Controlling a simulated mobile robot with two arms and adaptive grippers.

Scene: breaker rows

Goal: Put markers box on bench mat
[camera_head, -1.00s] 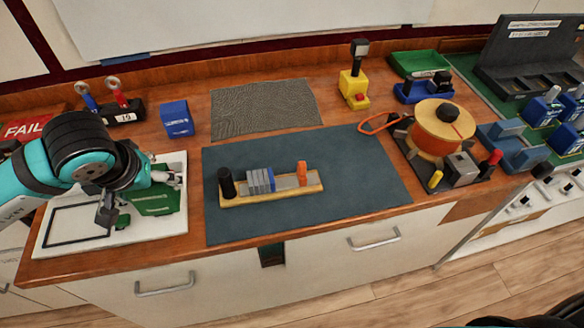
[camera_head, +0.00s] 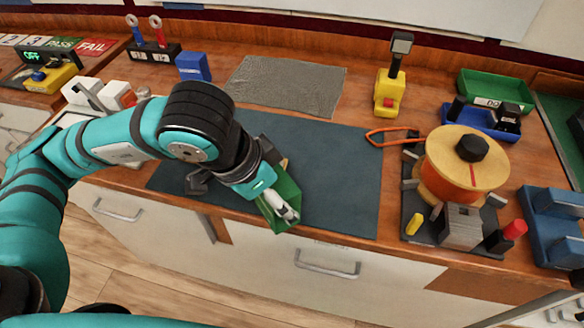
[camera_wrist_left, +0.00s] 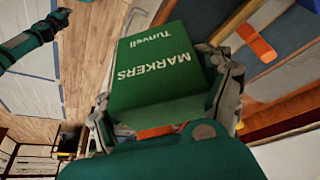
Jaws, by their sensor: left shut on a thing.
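The green markers box (camera_head: 283,203) is held in my left gripper (camera_head: 268,193), tilted, over the front part of the bench mat. Its lower end overlaps the mat's front edge in the head view; I cannot tell its height. In the left wrist view the box (camera_wrist_left: 155,65) shows its "MARKERS" lettering upside down, with the gripper's fingers (camera_wrist_left: 165,108) on either side. The dark blue-green bench mat (camera_head: 345,180) lies flat on the wooden bench. My left arm hides part of it. My right gripper is not in view.
An orange piece (camera_wrist_left: 256,42) shows beside the box in the left wrist view. A reel (camera_head: 440,165) with tools stands right of the mat, and orange-handled pliers (camera_head: 390,132) lie near its far right corner. A grey textured mat (camera_head: 287,85) lies behind. The mat's right part is clear.

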